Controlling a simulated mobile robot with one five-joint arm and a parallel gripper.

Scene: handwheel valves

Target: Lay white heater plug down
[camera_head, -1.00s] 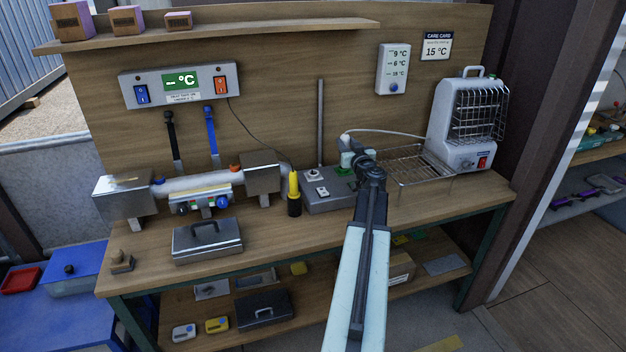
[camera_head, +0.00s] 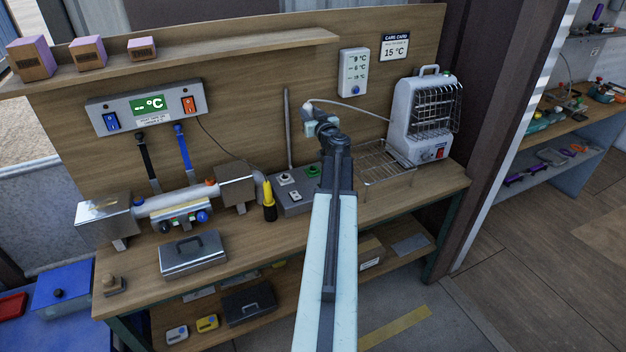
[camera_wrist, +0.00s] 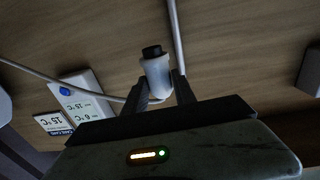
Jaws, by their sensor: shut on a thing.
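The white heater plug (camera_wrist: 156,76) stands between the fingers of my gripper (camera_wrist: 160,92) in the wrist view, with a dark end pointing away from me. My gripper (camera_head: 314,122) is shut on it, above the grey socket box (camera_head: 293,194) and in front of the backboard. In the head view my gripper and wrist hide most of the plug. A pale cord (camera_head: 350,105) runs from the plug to the white heater (camera_head: 420,118) at the right of the bench. The box's green socket (camera_head: 313,171) is uncovered.
A wire rack (camera_head: 378,170) stands between the box and the heater. A yellow-and-black tool (camera_head: 268,200) stands left of the box, near a pipe assembly (camera_head: 178,202). A grey metal case (camera_head: 192,256) lies at the front. Bare bench top (camera_head: 245,232) lies before the box.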

